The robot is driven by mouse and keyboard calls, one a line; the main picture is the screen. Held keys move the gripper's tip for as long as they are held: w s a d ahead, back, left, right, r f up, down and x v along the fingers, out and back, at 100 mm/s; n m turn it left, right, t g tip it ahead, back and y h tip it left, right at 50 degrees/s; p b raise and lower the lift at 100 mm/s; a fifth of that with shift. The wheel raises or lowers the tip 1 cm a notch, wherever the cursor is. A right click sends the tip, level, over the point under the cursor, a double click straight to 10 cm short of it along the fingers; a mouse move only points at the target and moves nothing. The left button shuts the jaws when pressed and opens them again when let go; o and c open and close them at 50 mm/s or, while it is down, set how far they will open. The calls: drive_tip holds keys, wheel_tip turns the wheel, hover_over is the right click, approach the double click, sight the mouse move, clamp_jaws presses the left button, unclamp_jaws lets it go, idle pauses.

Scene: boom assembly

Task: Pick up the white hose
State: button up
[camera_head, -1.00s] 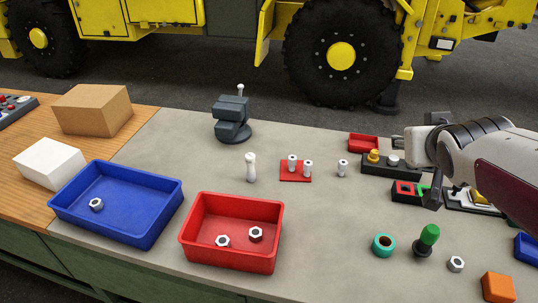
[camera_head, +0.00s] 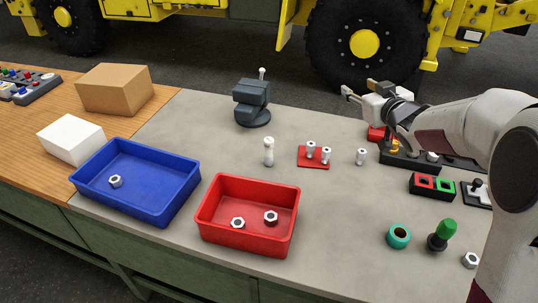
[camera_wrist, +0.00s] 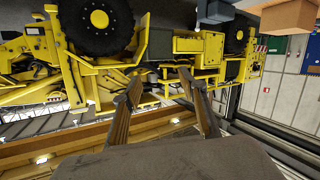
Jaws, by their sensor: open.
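No long flexible hose can be made out. An upright white fitting (camera_head: 268,152) with a rounded top stands alone mid-table. I cannot tell which of these is called the white hose. My gripper (camera_head: 357,88) is open and empty, raised near the table's far edge, to the right of and beyond the fitting. In the wrist view its two fingers (camera_wrist: 160,82) are spread apart with nothing between them.
A blue bin (camera_head: 135,182) with a nut and a red bin (camera_head: 248,214) with two nuts stand at the front left. A grey vise (camera_head: 251,101) stands at the back. Switch blocks, a green ring (camera_head: 398,236) and a green-handled tool (camera_head: 441,236) are at right.

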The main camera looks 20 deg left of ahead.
drive_tip(key=s+a+f+n+g+y, duration=0.2)
drive_tip(key=a+f+n+g+y, duration=0.4)
drive_tip(key=a+f, duration=0.9)
drive_tip(key=shift+s+a+f+g+y, duration=0.3)
drive_tip(key=shift+s+a+g+y, duration=0.1)
drive_tip(key=shift+a+y, duration=1.25)
drive_tip(key=shift+d, duration=0.2)
approach(269, 139)
drive_tip(key=shift+a, duration=1.2)
drive_tip(key=shift+w+a+f, duration=0.35)
drive_tip(key=shift+w+a, duration=0.15)
drive_tip(key=shift+w, duration=0.1)
drive_tip(key=shift+x, duration=3.15)
drive_tip(key=shift+r, duration=0.15)
